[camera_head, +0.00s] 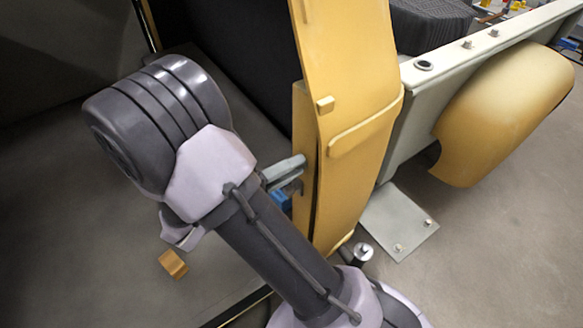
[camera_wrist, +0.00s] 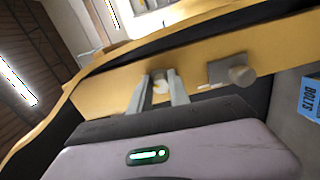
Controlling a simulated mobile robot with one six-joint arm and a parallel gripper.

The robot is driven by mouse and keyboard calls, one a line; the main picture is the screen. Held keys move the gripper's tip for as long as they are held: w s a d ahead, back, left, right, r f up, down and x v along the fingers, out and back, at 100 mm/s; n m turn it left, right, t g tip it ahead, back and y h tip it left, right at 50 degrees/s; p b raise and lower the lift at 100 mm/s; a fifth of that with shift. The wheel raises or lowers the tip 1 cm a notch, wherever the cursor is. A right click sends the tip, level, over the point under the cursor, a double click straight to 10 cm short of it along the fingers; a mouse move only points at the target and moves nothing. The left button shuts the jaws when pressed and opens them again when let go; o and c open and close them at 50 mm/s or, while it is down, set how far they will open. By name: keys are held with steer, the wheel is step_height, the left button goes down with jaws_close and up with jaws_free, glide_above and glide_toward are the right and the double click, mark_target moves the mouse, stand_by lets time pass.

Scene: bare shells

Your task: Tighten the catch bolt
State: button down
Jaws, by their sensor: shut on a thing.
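The catch bolt (camera_wrist: 160,84) is a pale round head on the inner edge face of the yellow body panel (camera_head: 357,100). In the wrist view my gripper (camera_wrist: 159,80) has one grey finger on each side of the bolt head, shut on it. In the head view my gripper (camera_head: 298,165) reaches the panel's left edge from the left. My arm comes up from the lower right, and the bolt itself is hidden there. How far the bolt is screwed in cannot be told.
A second round knob (camera_wrist: 241,74) on a grey plate sits right of the bolt. A blue box marked BOLTS (camera_wrist: 311,98) is at the right edge of the wrist view. A small wooden block (camera_head: 173,264) lies lower left. A grey rail (camera_head: 480,55) and a yellow fender (camera_head: 507,112) stand right.

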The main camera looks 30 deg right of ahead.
steer(key=c, duration=1.3)
jaws_free()
steer(key=shift+o, duration=0.2)
steer(key=a+p, duration=0.4)
steer(key=a, duration=1.3)
steer(key=shift+s+a, duration=0.2)
steer(key=shift+s, duration=0.15)
